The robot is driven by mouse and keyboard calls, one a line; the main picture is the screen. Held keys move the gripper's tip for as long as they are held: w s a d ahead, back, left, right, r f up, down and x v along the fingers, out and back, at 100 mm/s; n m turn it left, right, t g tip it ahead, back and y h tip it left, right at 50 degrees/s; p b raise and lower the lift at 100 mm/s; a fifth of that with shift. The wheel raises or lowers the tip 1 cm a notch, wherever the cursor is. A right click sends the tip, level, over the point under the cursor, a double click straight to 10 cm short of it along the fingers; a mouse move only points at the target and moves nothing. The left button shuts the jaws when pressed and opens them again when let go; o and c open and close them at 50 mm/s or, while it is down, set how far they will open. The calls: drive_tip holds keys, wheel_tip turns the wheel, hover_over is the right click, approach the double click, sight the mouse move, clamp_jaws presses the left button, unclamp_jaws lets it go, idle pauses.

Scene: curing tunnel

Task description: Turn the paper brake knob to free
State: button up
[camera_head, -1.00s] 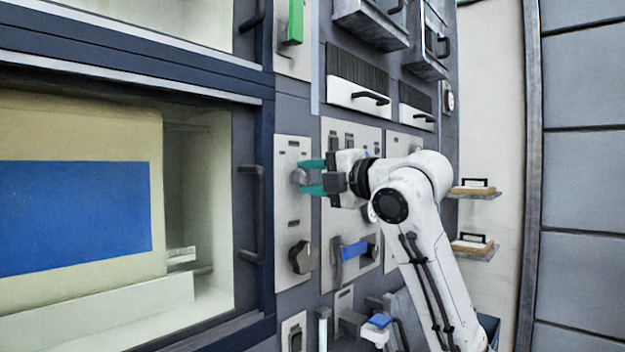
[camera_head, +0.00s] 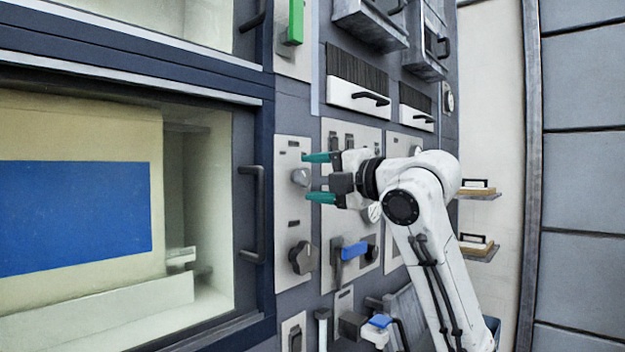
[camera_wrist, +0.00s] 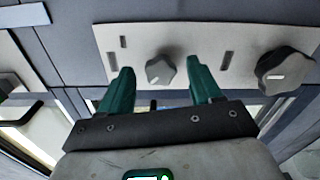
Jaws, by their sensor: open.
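A light panel (camera_head: 292,225) beside the glazed chamber carries two knobs, one above the other. The upper is a small grey knob (camera_head: 299,177); it also shows in the wrist view (camera_wrist: 160,71), with a short pale mark on its face. The lower is a larger dark lobed knob (camera_head: 301,257), at the right in the wrist view (camera_wrist: 286,71). No label is readable, so I cannot tell which is the paper brake knob. My gripper (camera_head: 308,177) is open, its green fingertips (camera_wrist: 165,75) spread either side of the small knob, with visible gaps and no grip.
A blue-handled lever (camera_head: 353,250) sits on the neighbouring panel below my gripper. A dark vertical door handle (camera_head: 251,214) stands to the left. A green handle (camera_head: 295,22) is above. Drawers with dark handles (camera_head: 370,98) are at the upper right.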

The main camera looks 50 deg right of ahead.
drive_tip(key=s, duration=0.9)
drive_tip(key=shift+s+d+b, duration=0.15)
drive_tip(key=shift+s+b, duration=0.15)
drive_tip(key=shift+b, duration=0.15)
